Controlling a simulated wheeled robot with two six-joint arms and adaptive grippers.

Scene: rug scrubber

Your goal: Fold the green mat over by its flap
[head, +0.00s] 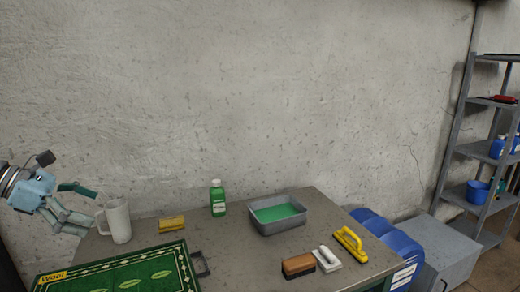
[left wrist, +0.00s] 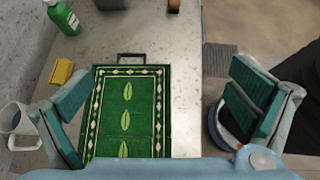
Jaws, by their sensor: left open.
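The green mat (head: 120,272) lies flat on the table at the front left, with a patterned border, leaf shapes and a yellow "Wool" label at its left corner. It also shows in the left wrist view (left wrist: 126,105). Its flap, a dark loop-like tab (head: 201,265), sticks out from the mat's right edge; in the left wrist view the tab (left wrist: 131,58) is at the mat's far edge. My left gripper (head: 82,206) is open and empty, raised at the left near the white jug, apart from mat and tab. My right gripper is not in view.
A white jug (head: 118,224), yellow cloth-like item (head: 171,223) and green bottle (head: 218,199) stand behind the mat. A grey basin (head: 279,227) with green contents is farther right. Brown (head: 298,266), white (head: 326,260) and yellow (head: 350,244) brushes lie near the table's right edge.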

